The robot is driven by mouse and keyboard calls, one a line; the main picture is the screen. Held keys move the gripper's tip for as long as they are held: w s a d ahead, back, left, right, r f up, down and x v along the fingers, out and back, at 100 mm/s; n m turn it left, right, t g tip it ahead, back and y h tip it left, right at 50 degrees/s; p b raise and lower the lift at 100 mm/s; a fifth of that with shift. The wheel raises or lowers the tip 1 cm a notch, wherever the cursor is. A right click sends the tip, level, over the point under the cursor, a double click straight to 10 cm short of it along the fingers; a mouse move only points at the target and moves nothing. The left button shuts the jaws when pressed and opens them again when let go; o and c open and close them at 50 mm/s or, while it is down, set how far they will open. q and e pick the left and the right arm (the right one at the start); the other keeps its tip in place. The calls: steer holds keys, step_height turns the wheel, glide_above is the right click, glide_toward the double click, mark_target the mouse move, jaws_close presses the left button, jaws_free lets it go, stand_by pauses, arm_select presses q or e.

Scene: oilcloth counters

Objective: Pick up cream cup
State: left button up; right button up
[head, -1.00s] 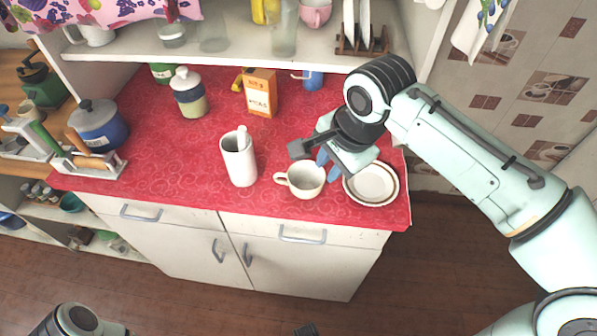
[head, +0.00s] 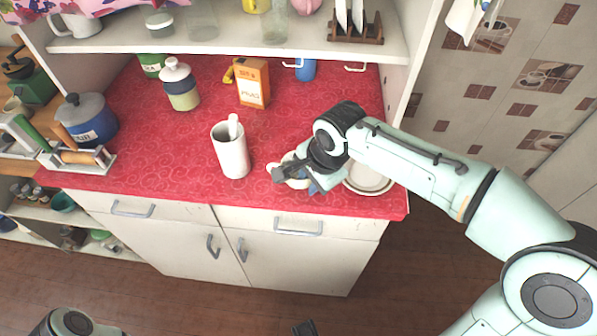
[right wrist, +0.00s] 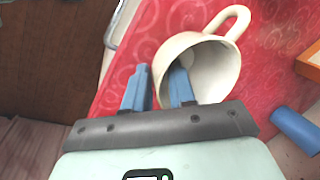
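The cream cup (right wrist: 216,68) stands on the red counter, its handle at the upper right in the right wrist view. In the head view the cup (head: 298,184) is mostly hidden behind my right gripper. My right gripper (right wrist: 158,82) is open, its two blue fingers apart at the cup's rim. One finger overlaps the cup's mouth and the other lies outside the wall; I cannot tell whether either touches.
A tall white container (head: 231,152) with a pestle-like rod stands just left of the cup. Stacked plates (head: 374,183) lie to its right, near the counter's end. An orange box (head: 252,84) and a lidded jar (head: 180,88) stand behind. A shelf (head: 230,38) overhangs the back.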

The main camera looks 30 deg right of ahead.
jaws_close()
steer(key=shift+r, duration=0.1)
step_height(320, 180, up, 20)
steer(key=p, duration=0.5)
